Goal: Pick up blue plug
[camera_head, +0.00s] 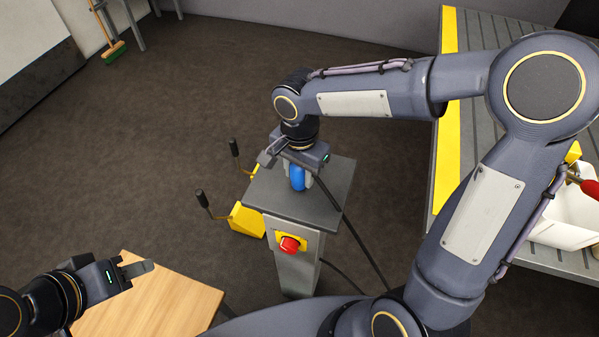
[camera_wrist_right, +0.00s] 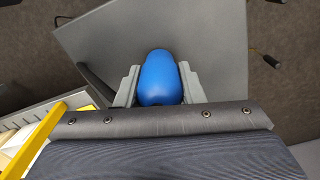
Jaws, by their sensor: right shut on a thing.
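The blue plug (camera_head: 297,178) is at the top of the grey pedestal (camera_head: 325,190), under my right gripper (camera_head: 299,172). In the right wrist view the blue plug (camera_wrist_right: 160,78) sits between the two grey fingers of my right gripper (camera_wrist_right: 160,88), which is shut on it. I cannot tell whether the plug still touches the pedestal top. My left gripper (camera_head: 140,270) is at the lower left, over a wooden table and far from the plug. Its finger shows side-on, so its opening is unclear.
A red button (camera_head: 289,244) on a yellow plate is on the pedestal's front. Yellow pieces with black handles (camera_head: 247,220) stand left of it. A dark cable runs down its right side. A wooden table (camera_head: 160,300) is lower left. A slatted walkway with a white bin (camera_head: 565,218) is right.

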